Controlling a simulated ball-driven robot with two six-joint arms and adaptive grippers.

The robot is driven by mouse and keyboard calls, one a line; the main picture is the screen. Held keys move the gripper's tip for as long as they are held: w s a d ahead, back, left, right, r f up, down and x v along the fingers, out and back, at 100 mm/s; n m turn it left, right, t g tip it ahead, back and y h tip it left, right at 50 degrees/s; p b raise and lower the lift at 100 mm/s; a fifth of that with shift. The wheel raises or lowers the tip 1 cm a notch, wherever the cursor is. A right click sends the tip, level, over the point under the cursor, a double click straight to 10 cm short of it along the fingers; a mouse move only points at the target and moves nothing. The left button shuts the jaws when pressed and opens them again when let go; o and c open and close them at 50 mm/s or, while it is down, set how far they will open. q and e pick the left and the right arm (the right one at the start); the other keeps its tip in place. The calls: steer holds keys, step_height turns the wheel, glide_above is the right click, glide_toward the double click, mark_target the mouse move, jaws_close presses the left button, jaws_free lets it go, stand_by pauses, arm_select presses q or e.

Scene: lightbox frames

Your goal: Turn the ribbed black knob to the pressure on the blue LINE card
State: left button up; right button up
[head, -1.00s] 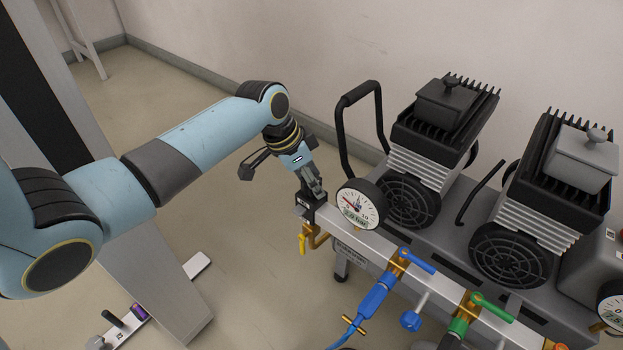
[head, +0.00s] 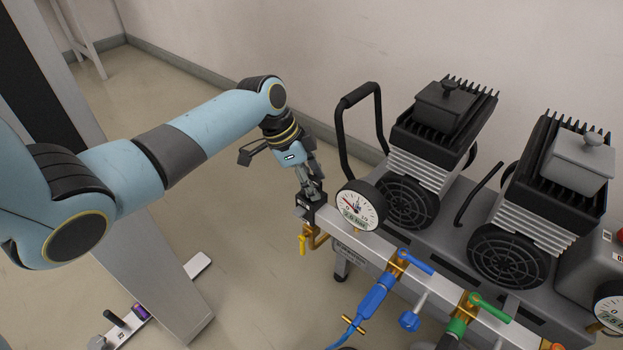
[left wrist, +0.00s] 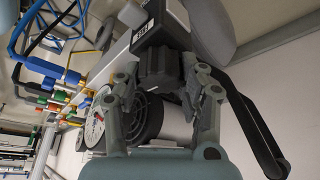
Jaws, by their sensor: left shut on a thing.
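The ribbed black knob (left wrist: 160,66) sits on top of a black regulator body (head: 307,213) at the left end of the silver manifold bar. My left gripper (head: 313,187) reaches down from above and is shut on this knob; in the left wrist view one finger lies on each side of it. In the head view the fingers largely hide the knob. A round white gauge (head: 356,208) with a red needle and a digital readout stands just right of the regulator. The readout seems to be 2.0 bar, but it is small. I cannot make out a blue LINE card. My right gripper is out of view.
A compressor (head: 405,203) with finned black heads stands behind the bar, with a black handle (head: 341,115) near my left wrist.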

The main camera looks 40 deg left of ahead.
arm_select(q)
steer(key=m+g, duration=0.1)
steer(key=m, duration=0.1)
steer(key=shift+m+h, duration=0.3)
steer(key=shift+m, duration=0.1)
steer(key=m+g+b, duration=0.1)
steer(key=m, duration=0.1)
steer(key=shift+f+m, duration=0.1)
steer(key=shift+m, duration=0.3)
steer(key=shift+m+g, duration=0.3)
steer(key=shift+m, duration=0.5)
steer(key=shift+m+g+b, duration=0.3)
steer(key=shift+m+b, duration=0.05)
steer(key=shift+m, duration=0.35)
steer(key=shift+m+g, duration=0.3)
steer(key=shift+m, duration=0.5)
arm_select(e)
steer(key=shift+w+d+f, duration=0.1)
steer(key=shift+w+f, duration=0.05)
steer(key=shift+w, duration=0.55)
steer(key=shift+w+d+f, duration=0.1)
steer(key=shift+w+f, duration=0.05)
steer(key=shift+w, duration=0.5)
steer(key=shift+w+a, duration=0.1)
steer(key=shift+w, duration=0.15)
arm_select(q)
steer(key=o, duration=1.2)
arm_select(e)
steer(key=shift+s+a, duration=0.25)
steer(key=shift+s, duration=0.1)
